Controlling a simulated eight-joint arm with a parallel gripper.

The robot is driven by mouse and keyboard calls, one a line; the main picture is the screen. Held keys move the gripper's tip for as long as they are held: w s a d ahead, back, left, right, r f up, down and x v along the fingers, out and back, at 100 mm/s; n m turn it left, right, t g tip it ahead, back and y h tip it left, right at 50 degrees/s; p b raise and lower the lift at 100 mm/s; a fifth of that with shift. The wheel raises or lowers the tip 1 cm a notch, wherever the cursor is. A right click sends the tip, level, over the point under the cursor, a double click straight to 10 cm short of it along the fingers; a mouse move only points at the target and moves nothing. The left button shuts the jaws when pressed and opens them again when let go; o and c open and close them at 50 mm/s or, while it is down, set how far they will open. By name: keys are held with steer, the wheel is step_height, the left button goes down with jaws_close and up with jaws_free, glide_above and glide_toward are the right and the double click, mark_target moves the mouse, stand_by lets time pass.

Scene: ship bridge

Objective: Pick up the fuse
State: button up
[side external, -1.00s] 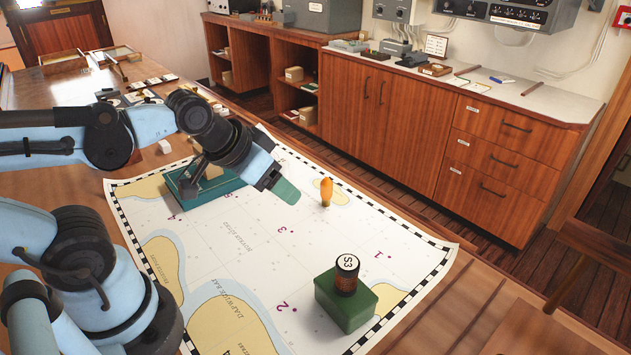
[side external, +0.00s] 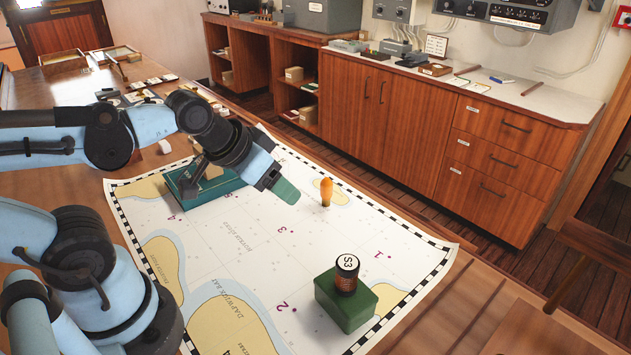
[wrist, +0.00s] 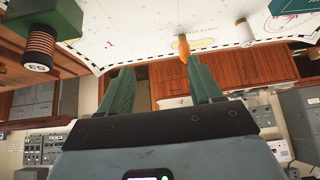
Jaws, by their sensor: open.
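A pale, white cylinder with a tan end, which looks like the fuse, stands on the chart in the wrist view (wrist: 245,32). In the side view it is mostly hidden behind my wrist, where only a pale bit (side external: 213,171) shows by the teal box. My gripper (side external: 285,190) is above the chart, its green fingers spread and empty. In the wrist view the gap between the fingers (wrist: 160,80) holds nothing, and the cylinder is beyond the right finger, apart from it.
An orange, bulb-topped object (side external: 326,191) stands right of my gripper. A dark coil marked S3 (side external: 346,280) sits on a green block (side external: 345,308). A teal box (side external: 188,198) lies under my wrist. The chart's (side external: 250,240) middle is clear.

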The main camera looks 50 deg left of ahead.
steer(key=n, duration=0.1)
steer(key=n+t+h, duration=0.2)
steer(key=n+t, duration=0.3)
steer(key=n, duration=2.8)
glide_toward(280, 161)
steer(key=x, duration=0.4)
steer(key=shift+s+a+f, duration=0.15)
steer(key=shift+a+f, duration=0.05)
steer(key=shift+a, duration=0.05)
steer(key=shift+d+r+x, duration=0.1)
steer(key=shift+r+x, duration=0.05)
steer(key=shift+x, duration=1.15)
steer(key=shift+d+r+x, duration=0.1)
steer(key=shift+x, duration=1.2)
steer(key=c, duration=1.1)
steer(key=shift+r, duration=0.2)
steer(key=shift+c, duration=0.2)
